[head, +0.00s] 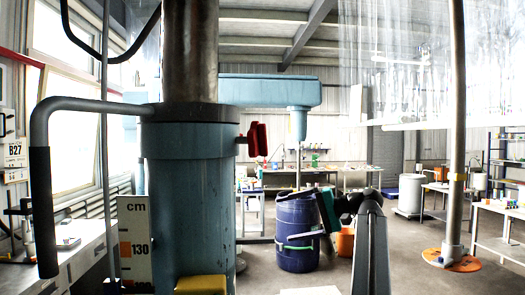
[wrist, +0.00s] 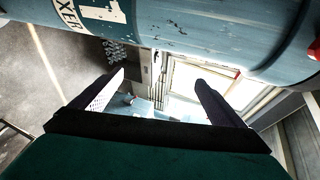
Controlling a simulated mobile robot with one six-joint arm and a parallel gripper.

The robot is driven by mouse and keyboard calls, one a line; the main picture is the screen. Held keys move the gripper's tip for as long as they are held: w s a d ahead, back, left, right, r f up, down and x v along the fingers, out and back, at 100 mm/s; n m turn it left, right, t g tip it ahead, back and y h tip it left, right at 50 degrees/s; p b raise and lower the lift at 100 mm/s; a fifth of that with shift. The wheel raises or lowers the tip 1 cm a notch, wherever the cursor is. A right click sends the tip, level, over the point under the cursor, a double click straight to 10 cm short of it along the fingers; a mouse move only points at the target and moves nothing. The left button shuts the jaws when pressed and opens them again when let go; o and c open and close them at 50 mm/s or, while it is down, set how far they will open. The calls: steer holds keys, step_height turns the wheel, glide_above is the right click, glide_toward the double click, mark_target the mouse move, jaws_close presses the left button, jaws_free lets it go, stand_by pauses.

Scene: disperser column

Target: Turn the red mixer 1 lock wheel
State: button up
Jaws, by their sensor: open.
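The red lock wheel (head: 258,139) shows in the head view, seen nearly edge-on. It sticks out on a short shaft from the right side of the blue mixer column (head: 190,185). My gripper (head: 312,228) is to the right of the wheel and lower in the picture, apart from it. In the wrist view my gripper (wrist: 158,84) is open, its two black fingers wide apart with nothing between them. The blue mixer body (wrist: 200,22) with a white "1" label crosses the top of that view. A small red patch shows at its right edge; I cannot tell what it is.
A bent grey handle (head: 42,180) with a black grip stands left of the column. A dark blue barrel (head: 297,232) stands behind my gripper. A steel pole with an orange disc (head: 457,262) is at the right. Open floor lies between the barrel and pole.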

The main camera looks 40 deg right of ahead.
steer(key=s+a+r+n+t+y, duration=0.1)
steer(key=s+r, duration=0.5)
steer(key=r, duration=0.6)
steer(key=s+a+r+n+t+y, duration=0.1)
steer(key=s+r, duration=0.5)
steer(key=r, duration=0.7)
steer(key=a+n+y, duration=0.1)
steer(key=a+n, duration=0.1)
steer(key=a, duration=0.1)
steer(key=shift+n+b, duration=0.3)
steer(key=shift+b, duration=0.05)
